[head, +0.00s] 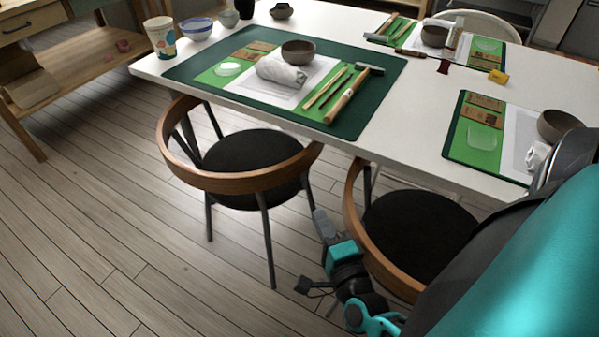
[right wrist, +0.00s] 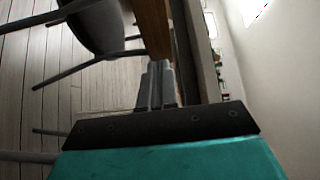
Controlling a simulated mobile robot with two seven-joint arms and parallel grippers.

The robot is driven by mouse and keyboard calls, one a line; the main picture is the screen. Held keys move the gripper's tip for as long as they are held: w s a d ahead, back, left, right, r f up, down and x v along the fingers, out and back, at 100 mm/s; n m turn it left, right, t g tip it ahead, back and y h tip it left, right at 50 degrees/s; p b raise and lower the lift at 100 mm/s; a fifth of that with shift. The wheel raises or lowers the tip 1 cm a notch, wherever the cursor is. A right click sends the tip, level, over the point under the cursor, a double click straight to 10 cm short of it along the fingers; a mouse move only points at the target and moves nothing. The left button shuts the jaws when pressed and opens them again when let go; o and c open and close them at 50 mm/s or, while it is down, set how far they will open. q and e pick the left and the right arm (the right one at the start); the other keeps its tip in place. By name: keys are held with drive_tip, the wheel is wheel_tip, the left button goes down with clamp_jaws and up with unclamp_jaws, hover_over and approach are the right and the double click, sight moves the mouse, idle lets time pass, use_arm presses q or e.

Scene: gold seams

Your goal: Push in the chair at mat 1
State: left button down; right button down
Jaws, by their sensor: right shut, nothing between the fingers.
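A chair (head: 235,181) with a curved wooden backrest and black seat (head: 250,152) stands at the near side of the table, in front of a dark green mat (head: 352,128). A second similar chair (head: 352,215) stands to its right, partly hidden by my arm. No mat number is readable. My right gripper (head: 321,220) is between the two chairs, shut and empty. In the right wrist view, the shut fingers (right wrist: 160,68) point at a wooden backrest (right wrist: 153,28); I cannot tell whether they touch it. My left gripper is not in view.
The white table (head: 400,110) holds bowls, tools and a paper cup (head: 161,38). Another mat (head: 452,150) lies at the right, and a third setting and chair (head: 485,27) are on the far side. A wooden shelf unit (head: 75,62) stands at left. The plank floor at left is clear.

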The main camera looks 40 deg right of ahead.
drive_tip(key=b, duration=0.2)
approach(283, 171)
drive_tip(key=w+d, duration=0.4)
drive_tip(key=shift+d, duration=0.15)
drive_tip(key=shift+w+d, duration=0.15)
drive_tip(key=shift+w, duration=0.6)
drive_tip(key=w, duration=0.1)
drive_tip(key=w+a, duration=0.1)
drive_tip(key=w, duration=0.1)
drive_tip(key=shift+a, duration=0.3)
drive_tip(key=shift+w+a, duration=0.15)
drive_tip(key=shift+a, duration=0.05)
